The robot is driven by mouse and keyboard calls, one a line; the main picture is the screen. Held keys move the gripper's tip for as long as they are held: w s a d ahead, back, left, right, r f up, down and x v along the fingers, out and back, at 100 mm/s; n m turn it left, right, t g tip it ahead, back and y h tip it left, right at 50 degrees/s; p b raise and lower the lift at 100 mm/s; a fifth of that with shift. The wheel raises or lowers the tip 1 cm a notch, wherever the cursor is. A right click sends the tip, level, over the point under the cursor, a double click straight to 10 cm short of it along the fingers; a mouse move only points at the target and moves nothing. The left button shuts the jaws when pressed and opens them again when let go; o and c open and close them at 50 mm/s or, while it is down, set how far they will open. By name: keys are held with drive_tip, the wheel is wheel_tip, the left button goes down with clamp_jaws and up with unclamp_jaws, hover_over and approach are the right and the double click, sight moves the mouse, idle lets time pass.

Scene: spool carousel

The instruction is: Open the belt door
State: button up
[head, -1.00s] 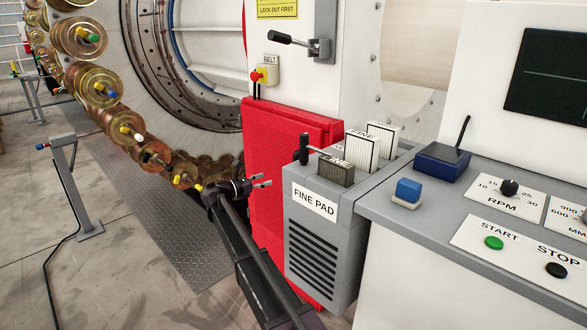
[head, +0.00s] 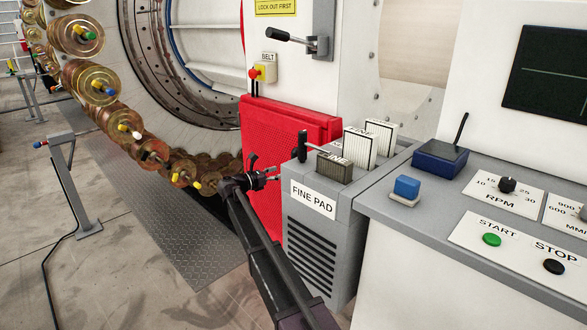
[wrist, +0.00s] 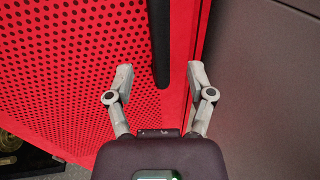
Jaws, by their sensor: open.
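The belt door is the red perforated panel (head: 262,130) on the white machine's lower front. It looks shut. In the wrist view its perforated face (wrist: 60,70) fills the left side, and a dark upright bar (wrist: 160,35), which looks like its handle, comes down from the top. My gripper (head: 266,170) is in front of the red panel, just left of the grey FINE PAD box. In the wrist view my gripper (wrist: 160,75) is open, with the bar's lower end between its fingertips in the picture. I cannot tell the depth gap or any contact.
The FINE PAD box (head: 318,240) stands close on the right, with the control console (head: 450,215) beyond it. Spools (head: 152,152) hang on the left. The floor plate (head: 165,220) is clear.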

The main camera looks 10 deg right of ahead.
drive_tip(key=shift+x, duration=3.9)
drive_tip(key=shift+c, duration=0.2)
clamp_jaws()
